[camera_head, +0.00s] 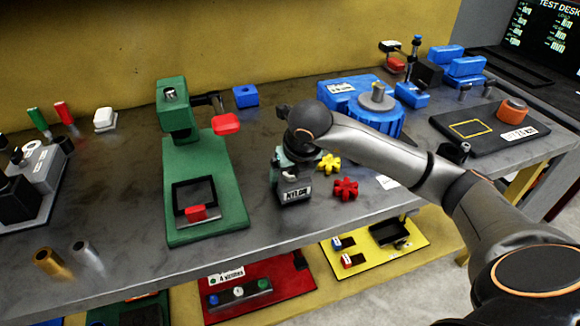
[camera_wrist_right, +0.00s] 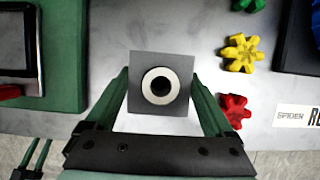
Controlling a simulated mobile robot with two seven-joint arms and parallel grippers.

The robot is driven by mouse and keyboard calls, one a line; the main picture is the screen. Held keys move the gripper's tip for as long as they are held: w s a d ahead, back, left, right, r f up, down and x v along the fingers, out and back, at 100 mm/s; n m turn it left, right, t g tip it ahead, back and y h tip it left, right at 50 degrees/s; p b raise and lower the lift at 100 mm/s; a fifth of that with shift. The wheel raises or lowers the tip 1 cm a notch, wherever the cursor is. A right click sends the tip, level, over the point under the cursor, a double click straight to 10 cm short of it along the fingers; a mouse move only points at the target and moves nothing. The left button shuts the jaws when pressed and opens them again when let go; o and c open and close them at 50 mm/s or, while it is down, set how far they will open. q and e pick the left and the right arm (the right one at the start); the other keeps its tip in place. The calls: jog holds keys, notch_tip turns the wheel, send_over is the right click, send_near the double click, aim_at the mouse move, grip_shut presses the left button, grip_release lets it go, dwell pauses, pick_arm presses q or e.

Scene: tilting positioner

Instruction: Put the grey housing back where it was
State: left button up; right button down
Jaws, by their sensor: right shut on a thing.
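The grey housing (camera_wrist_right: 144,62) is a square dark grey block with a pale ring and round dark hole on top. In the head view it (camera_head: 293,190) shows a white label on its side. My right gripper (camera_head: 292,160) is shut on it from above, with a green finger on each side in the wrist view (camera_wrist_right: 160,85). I cannot tell whether its underside touches the table. My left gripper (camera_wrist_right: 31,155) shows small at the lower left of the wrist view, its green fingers apart and nothing between them; it is not in the head view.
A green press (camera_head: 195,165) stands left of the housing. Yellow (camera_head: 329,163) and red (camera_head: 346,189) spiders lie to its right. A blue round device (camera_head: 372,117) stands behind, and a dark plate (camera_head: 480,150) lies further right.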

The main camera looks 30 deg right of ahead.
jog(key=shift+w+f, duration=0.1)
jog(key=shift+f, duration=0.05)
pick_arm(q)
jog(key=shift+a, duration=0.1)
jog(key=shift+s, duration=0.15)
pick_arm(e)
jog(key=shift+f, duration=0.1)
pick_arm(q)
jog(key=shift+s+f, duration=0.2)
jog(key=shift+f, duration=0.05)
pick_arm(e)
grip_release()
jog(key=shift+f, duration=0.1)
